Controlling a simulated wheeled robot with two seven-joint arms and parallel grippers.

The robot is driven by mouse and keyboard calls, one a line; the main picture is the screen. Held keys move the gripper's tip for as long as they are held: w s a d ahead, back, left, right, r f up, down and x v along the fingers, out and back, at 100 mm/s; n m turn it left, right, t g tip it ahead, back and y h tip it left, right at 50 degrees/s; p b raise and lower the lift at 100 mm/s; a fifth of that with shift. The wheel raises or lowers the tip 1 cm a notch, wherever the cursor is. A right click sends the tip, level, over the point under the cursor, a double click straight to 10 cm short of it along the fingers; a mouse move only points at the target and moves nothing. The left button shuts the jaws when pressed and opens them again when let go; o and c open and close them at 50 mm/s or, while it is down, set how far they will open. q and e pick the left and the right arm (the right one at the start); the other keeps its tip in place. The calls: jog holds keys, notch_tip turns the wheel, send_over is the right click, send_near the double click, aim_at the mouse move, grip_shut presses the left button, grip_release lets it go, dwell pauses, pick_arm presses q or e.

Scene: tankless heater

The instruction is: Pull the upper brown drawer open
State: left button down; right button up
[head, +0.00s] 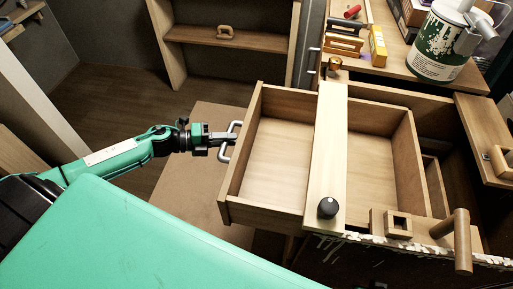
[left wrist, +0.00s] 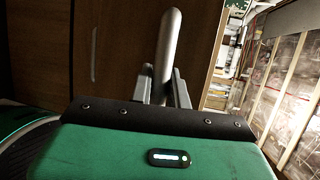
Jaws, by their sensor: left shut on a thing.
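The upper brown drawer (head: 279,147) stands pulled out to the left of its cabinet, and its empty inside shows in the head view. A grey bar handle (head: 231,141) is on its front panel. My left gripper (head: 226,139) is shut on this handle. In the left wrist view the handle (left wrist: 169,50) rises between the two fingers of the gripper (left wrist: 163,88). My right gripper is not in view.
A wooden strip with a black knob (head: 328,207) crosses over the drawer. A worktop at the back right holds a green and white can (head: 440,45) and a yellow box (head: 378,46). A wooden shelf (head: 240,40) stands behind. Brown floor lies left of the drawer.

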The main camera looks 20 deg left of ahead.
pick_arm(q)
jog(key=s+a, duration=0.1)
jog(key=a, duration=0.7)
jog(key=shift+s+a, duration=0.4)
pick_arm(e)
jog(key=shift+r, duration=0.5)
pick_arm(q)
jog(key=c, duration=1.3)
grip_release()
